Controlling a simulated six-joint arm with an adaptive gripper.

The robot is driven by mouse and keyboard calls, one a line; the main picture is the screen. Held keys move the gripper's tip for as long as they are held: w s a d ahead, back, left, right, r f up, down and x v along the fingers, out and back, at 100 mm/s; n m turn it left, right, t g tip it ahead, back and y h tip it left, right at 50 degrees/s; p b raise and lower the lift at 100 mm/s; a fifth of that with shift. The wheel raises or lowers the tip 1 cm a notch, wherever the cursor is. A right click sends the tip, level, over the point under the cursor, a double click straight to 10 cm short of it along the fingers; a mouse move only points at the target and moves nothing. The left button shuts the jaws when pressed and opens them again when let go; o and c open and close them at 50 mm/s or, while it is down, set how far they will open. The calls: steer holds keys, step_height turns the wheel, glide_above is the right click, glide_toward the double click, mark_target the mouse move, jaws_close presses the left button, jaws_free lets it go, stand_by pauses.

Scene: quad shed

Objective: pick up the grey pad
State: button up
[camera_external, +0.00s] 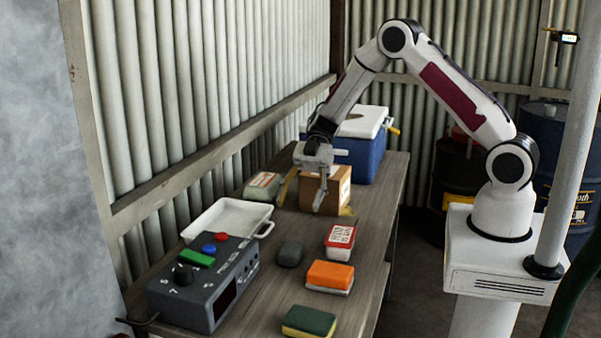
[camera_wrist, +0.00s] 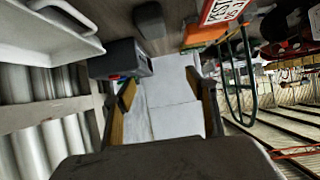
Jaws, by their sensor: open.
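The grey pad (camera_external: 290,253) is a small dark grey block with rounded edges. It lies on the wooden table between the control box and the red-and-white box. In the wrist view it shows near the top middle (camera_wrist: 150,20), beyond the fingertips. My gripper (camera_external: 302,198) is open and empty above the table, in front of the cardboard box and farther back than the pad. Its two fingers also show in the wrist view (camera_wrist: 165,98), wide apart with nothing between them.
A white tray (camera_external: 193,232) and a grey control box (camera_external: 180,296) with coloured buttons stand left of the pad. A red-and-white box (camera_external: 340,237), an orange block (camera_external: 330,273) and a green-and-yellow sponge (camera_external: 309,318) are to its right and front. A cardboard box (camera_external: 337,188) and blue cooler (camera_external: 367,155) stand behind.

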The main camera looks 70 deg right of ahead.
glide_toward(293, 244)
steer(key=x, duration=0.4)
steer(key=shift+a+f, duration=0.15)
steer(key=shift+f, duration=0.05)
steer(key=shift+a+f, duration=0.2)
steer(key=shift+a, duration=0.35)
steer(key=shift+x, duration=3.15)
steer(key=c, duration=1)
